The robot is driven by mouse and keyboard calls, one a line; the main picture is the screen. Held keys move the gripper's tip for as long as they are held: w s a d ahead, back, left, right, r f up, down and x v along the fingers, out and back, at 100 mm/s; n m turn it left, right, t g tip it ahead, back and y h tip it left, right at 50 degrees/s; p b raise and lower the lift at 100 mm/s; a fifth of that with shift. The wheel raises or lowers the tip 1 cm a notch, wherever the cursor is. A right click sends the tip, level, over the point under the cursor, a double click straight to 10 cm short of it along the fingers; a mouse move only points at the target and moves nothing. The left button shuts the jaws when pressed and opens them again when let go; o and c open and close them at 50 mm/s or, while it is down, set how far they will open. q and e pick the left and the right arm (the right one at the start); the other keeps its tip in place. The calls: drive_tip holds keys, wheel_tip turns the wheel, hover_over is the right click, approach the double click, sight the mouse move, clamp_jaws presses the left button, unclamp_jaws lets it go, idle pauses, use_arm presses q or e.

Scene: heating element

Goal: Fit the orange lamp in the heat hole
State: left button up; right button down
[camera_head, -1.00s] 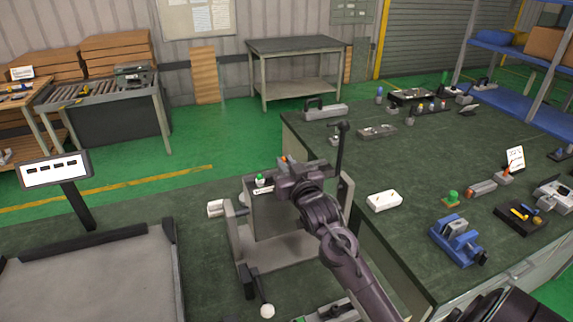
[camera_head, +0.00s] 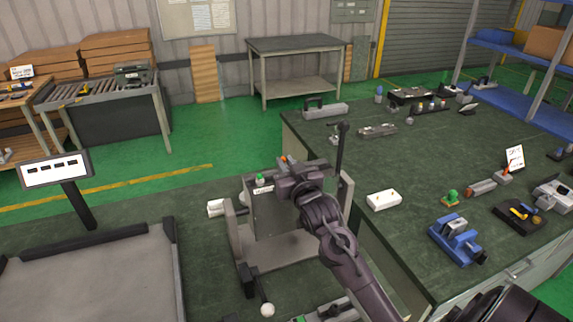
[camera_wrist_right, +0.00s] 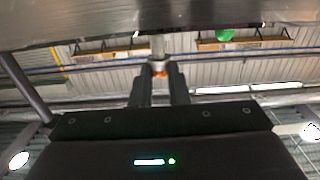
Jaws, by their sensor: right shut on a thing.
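The orange lamp (camera_wrist_right: 160,69) shows as a small orange band between the fingertips of my right gripper (camera_wrist_right: 159,76). A pale stem (camera_wrist_right: 157,45) runs from it to the grey panel edge at the top. In the head view the right gripper (camera_head: 285,167) is at the top of the grey stand (camera_head: 268,218), with a bit of orange (camera_head: 283,158) beside it. A green lamp (camera_head: 260,178) sits on the stand to the left. The heat hole is hidden, so I cannot tell whether the lamp is in it. My left gripper is out of view.
The green-topped workbench (camera_head: 330,150) is right of the stand, with a white box (camera_head: 384,200) and a blue vise (camera_head: 456,240). A dark upright post (camera_head: 342,150) stands close right of the gripper. A grey tray table (camera_head: 95,280) is at the left.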

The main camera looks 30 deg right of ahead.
drive_tip(key=shift+f+b, duration=0.85)
drive_tip(key=shift+f, duration=0.95)
drive_tip(key=c, duration=1.3)
unclamp_jaws()
drive_tip(key=b+v, duration=0.2)
drive_tip(key=v, duration=0.5)
drive_tip(key=shift+s+a+b, duration=0.1)
drive_tip(key=shift+s+b, duration=0.3)
